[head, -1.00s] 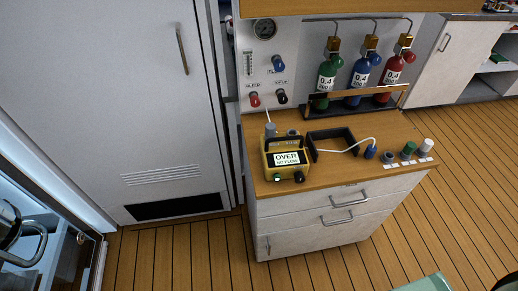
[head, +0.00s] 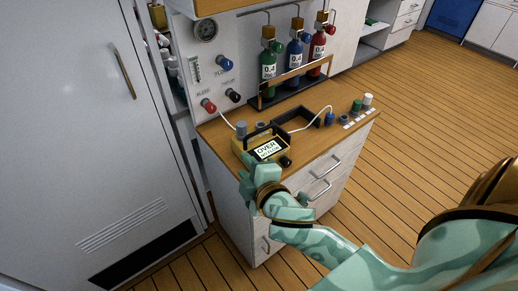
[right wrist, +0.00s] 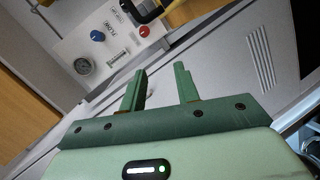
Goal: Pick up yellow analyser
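The yellow analyser (head: 241,148) stands on the wooden top of the cabinet near its front left corner. Its screen reads OVER, and a dark handle frame rises above it. My right gripper (head: 246,181) is just in front of and below the analyser in the head view, partly overlapping its lower edge. In the right wrist view the two green fingers (right wrist: 160,85) are apart with nothing between them. A yellow and black part of the analyser (right wrist: 146,10) shows at the top edge there, beyond the fingertips. My left gripper is not in view.
A gauge panel (head: 209,65) with coloured knobs stands behind the analyser. Green, blue and red cylinders (head: 295,57) stand in a rack. A black bracket (head: 300,121), a white hose and several small caps lie to the right. A tall grey door (head: 60,130) is at left.

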